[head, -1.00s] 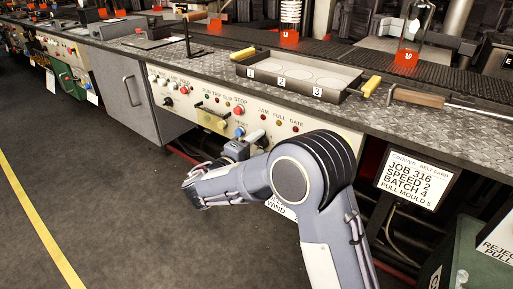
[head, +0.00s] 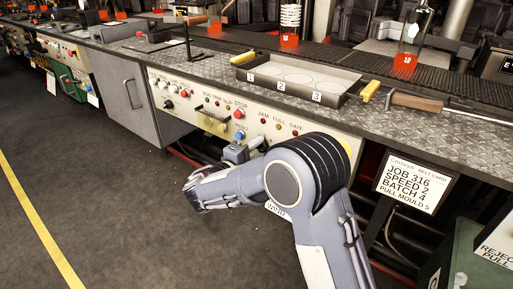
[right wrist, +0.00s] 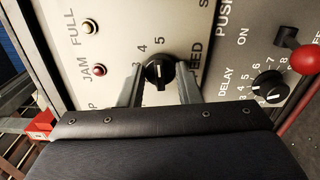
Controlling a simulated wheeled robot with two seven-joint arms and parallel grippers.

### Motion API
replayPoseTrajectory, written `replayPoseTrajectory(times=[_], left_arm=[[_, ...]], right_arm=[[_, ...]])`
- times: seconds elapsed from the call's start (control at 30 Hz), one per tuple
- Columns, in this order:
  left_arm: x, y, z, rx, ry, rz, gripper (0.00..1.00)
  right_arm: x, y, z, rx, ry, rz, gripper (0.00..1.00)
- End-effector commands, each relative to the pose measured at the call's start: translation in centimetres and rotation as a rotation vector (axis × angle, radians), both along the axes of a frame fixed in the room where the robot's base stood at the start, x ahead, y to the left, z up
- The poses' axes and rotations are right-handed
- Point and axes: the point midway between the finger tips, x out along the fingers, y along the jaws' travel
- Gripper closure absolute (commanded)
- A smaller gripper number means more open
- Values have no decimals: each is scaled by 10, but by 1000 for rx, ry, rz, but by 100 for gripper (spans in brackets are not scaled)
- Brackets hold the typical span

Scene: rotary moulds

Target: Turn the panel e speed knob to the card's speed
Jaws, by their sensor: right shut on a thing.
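The speed knob (right wrist: 157,67) is round and black with a white pointer line, on a pale panel (right wrist: 117,62) in the right wrist view. The numbers 3, 4 and 5 show around it; the other numbers are hidden. The pointer line stands nearly upright in that view, in line with the 5; which end is the pointing end I cannot tell. My right gripper (right wrist: 159,82) is shut on the knob, one finger on each side. In the head view my forearm hides the knob. The card (head: 413,181) reads job 316, speed 2, batch 4, pull mould 5. My left gripper is out of view.
A delay knob (right wrist: 268,86) and a red-balled lever (right wrist: 306,60) are right of the speed knob in the wrist view. Jam (right wrist: 99,71) and full (right wrist: 90,27) lamps are to its left. A numbered tray (head: 295,80) lies on the counter above. The floor at left is clear.

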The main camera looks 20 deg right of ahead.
Motion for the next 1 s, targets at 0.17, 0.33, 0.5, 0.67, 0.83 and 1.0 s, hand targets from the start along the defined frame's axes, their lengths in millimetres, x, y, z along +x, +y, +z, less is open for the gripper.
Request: replayPoseTrajectory(times=[0.17, 0.33, 0.5, 0.67, 0.83, 1.0], left_arm=[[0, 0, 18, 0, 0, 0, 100], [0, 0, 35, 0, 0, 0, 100], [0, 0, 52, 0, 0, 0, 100], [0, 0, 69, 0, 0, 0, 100], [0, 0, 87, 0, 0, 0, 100], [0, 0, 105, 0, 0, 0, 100]], right_arm=[[0, 1, 4, -82, 106, 1, 92], [0, 1, 4, -179, 230, 2, 92], [-1, 1, 4, -280, 359, 1, 92], [-1, 0, 4, -373, 479, 1, 92], [-1, 1, 4, -472, 606, 1, 92], [-1, 0, 3, -571, 734, 1, 92]])
